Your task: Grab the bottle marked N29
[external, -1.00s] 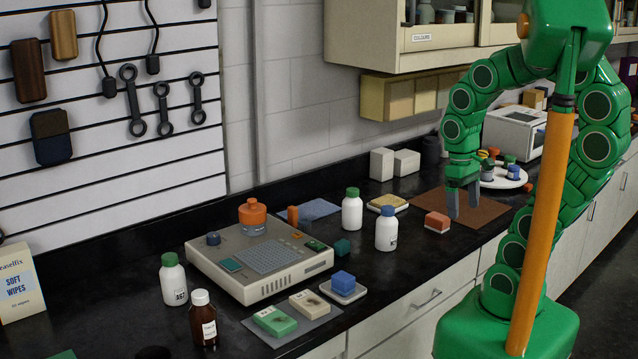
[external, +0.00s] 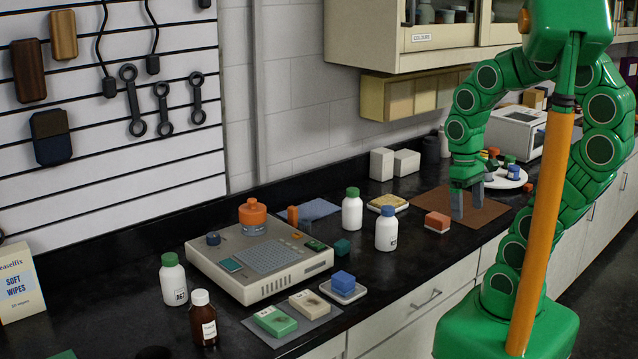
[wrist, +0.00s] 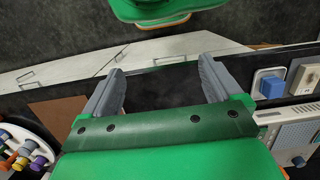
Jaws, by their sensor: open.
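My gripper (external: 467,199) is open over the brown mat, and its two grey fingers point down in the external view. In the wrist view my gripper (wrist: 160,72) has only dark surface between its fingers. To its left stand a white bottle with a blue cap (external: 387,236) and a white bottle with a green cap (external: 352,214). Another white bottle with a green cap (external: 174,286) and a brown bottle with a white cap (external: 204,325) stand at the front left. All are upright and apart from my gripper. I cannot read N29 with certainty on any label.
A red-and-white block (external: 437,222) lies just left of my gripper on the brown mat's (external: 490,210) near side. A grey keypad device (external: 225,270) fills the left middle. A round white tray (external: 515,183) holds several small items. Cabinets (external: 395,45) overhang the back.

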